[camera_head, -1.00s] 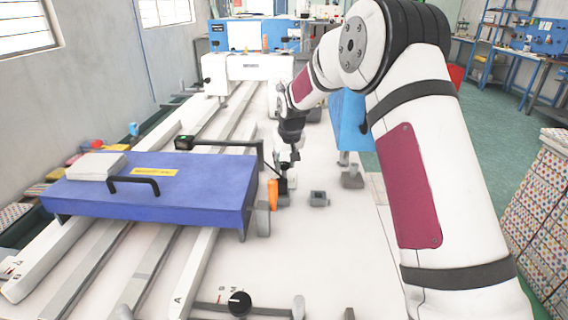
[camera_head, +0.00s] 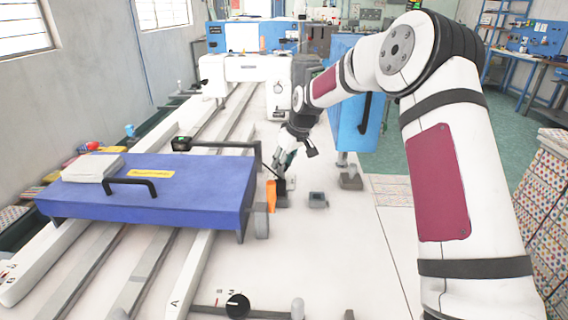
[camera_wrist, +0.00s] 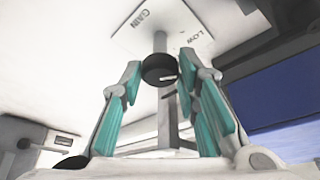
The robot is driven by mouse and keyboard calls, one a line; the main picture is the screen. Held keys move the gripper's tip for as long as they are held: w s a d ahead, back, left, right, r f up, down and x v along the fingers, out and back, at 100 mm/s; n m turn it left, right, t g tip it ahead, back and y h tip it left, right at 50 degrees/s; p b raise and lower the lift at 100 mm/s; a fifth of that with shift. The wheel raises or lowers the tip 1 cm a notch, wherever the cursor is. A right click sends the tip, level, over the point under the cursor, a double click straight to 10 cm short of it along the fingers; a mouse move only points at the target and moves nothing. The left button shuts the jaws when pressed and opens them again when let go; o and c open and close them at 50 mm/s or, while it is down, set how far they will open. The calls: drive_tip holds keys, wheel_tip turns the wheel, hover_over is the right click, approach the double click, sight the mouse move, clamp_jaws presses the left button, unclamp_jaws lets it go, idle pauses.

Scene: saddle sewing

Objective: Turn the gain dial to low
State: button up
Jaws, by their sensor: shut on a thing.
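The gain dial (camera_wrist: 158,68) is a round black knob on a thin post, with a short white mark on its face. It shows in the wrist view below a white plate (camera_wrist: 165,35) lettered GAIN and LOW. My gripper (camera_wrist: 160,66) has teal-padded fingers on either side of the dial and is shut on it. In the head view my gripper (camera_head: 281,184) reaches down to the white bench beside an orange piece (camera_head: 271,197).
A blue box with a black handle (camera_head: 150,192) lies over long rails, left of my gripper. A small grey block (camera_head: 318,200) is to the right. Another black knob (camera_head: 238,306) is at the front. Bare white bench (camera_head: 330,255) lies front right.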

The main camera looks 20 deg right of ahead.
drive_tip(key=o, duration=1.1)
drive_tip(key=shift+o, duration=0.2)
drive_tip(key=v, duration=1.2)
